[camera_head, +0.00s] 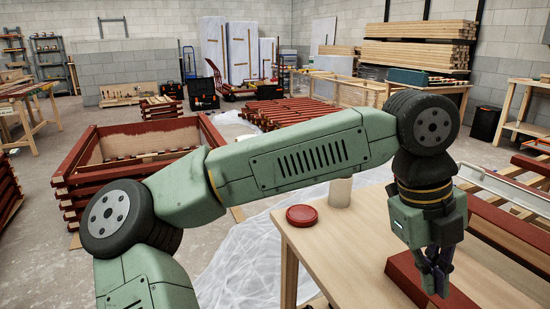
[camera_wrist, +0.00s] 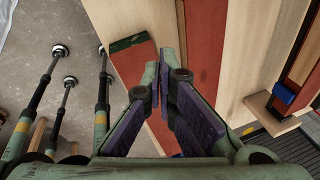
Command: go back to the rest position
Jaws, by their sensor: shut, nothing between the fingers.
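My gripper (camera_head: 436,280) is at the right of the head view, pointing down over the wooden table (camera_head: 310,255). Its fingers are together and empty; they also show in the wrist view (camera_wrist: 164,75). A red-painted batten (camera_head: 405,277) lies on the table just beside and below the fingers. In the wrist view a red batten with a dark green end (camera_wrist: 130,44) shows left of the fingertips, partly hidden by them. I cannot tell whether the fingers touch it.
A red lid (camera_head: 301,216) and a pale cup (camera_head: 340,192) stand at the table's far left corner. Red battens and a pale rail (camera_head: 510,192) lie at the right. A red slatted crate (camera_head: 80,160) stands on the floor at left. Plastic sheeting (camera_head: 245,262) covers floor beside the table.

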